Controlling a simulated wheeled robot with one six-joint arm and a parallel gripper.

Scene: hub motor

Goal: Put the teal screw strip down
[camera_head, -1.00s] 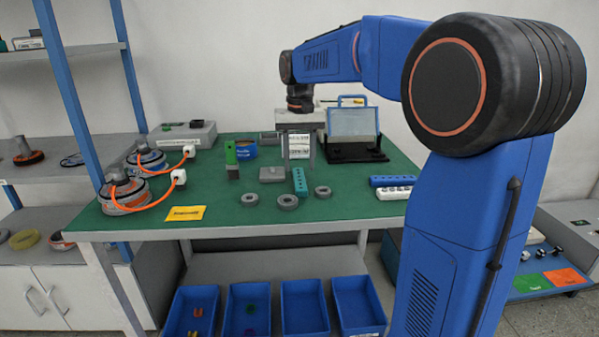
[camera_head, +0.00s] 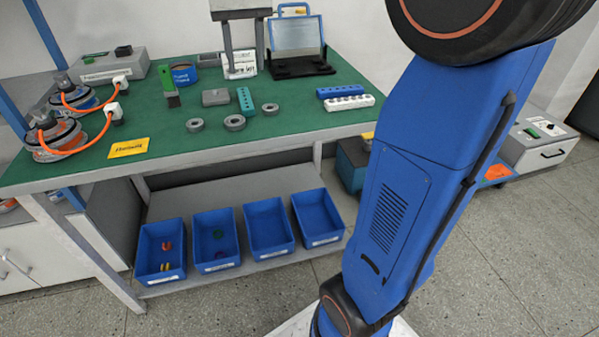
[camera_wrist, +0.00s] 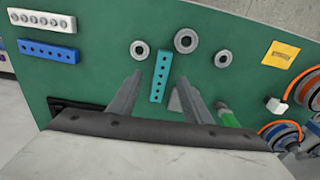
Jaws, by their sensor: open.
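The teal screw strip (camera_head: 245,101) lies on the green work table (camera_head: 290,122), between a grey block and the grey rings. In the wrist view the teal strip (camera_wrist: 160,76) lies between and beyond my two fingers, with a row of dark holes facing up. My gripper (camera_wrist: 161,88) is open and empty, its fingers apart on either side of the strip in that view. In the head view my gripper (camera_head: 241,45) is above the back of the table, cut off by the top edge.
A blue strip (camera_head: 340,91) and a white strip (camera_head: 349,103) lie to the right. Grey rings (camera_head: 234,122), a grey block (camera_head: 215,97) and a green-and-black part (camera_head: 169,88) lie nearby. A black stand (camera_head: 300,68) is behind. Blue bins (camera_head: 268,227) sit on the lower shelf.

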